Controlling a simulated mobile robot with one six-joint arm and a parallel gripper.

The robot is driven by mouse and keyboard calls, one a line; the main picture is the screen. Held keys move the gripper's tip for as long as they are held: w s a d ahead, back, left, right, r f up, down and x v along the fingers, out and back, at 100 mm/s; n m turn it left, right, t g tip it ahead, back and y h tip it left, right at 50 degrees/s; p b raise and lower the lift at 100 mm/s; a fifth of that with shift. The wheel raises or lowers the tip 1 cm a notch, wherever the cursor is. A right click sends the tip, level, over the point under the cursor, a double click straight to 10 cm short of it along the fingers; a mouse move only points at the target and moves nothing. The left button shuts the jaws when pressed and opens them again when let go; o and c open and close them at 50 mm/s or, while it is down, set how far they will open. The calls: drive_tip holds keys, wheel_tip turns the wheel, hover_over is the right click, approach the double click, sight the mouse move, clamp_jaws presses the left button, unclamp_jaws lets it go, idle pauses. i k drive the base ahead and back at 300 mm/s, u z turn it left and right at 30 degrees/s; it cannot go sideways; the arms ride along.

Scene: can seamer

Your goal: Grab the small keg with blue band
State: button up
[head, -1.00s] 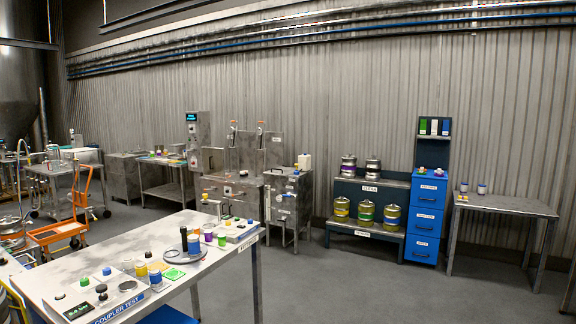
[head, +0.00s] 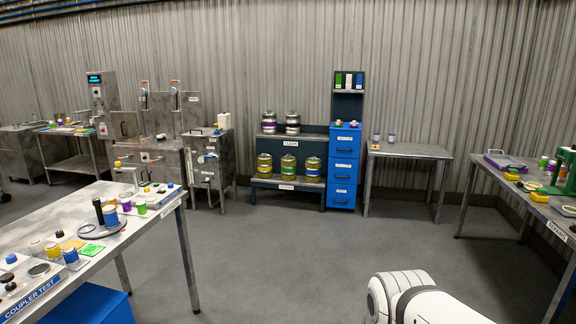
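Several small kegs stand on the dark two-level rack (head: 259,184) against the back wall. On the lower shelf are a keg with a yellow band (head: 264,164), a keg with a green band (head: 288,166) and a third keg (head: 312,168) at the right, whose band looks bluish but is too small to be sure of. Two steel kegs stand on the upper shelf, a left one (head: 269,122) and a right one (head: 293,123); their band colours are unclear. My white arm shows at the bottom right, far from the rack. My gripper is not in view.
A blue drawer cabinet (head: 343,174) adjoins the rack, then a metal table (head: 410,151) with two small containers. The coupler test bench (head: 160,222) is at left and another bench (head: 540,220) at right. The floor between is open.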

sight(313, 164)
drive_tip(key=z, duration=0.05)
drive_tip(key=i, duration=8.1)
drive_tip(key=u, duration=0.4)
drive_tip(key=k, duration=0.55)
drive_tip(key=z, duration=0.25)
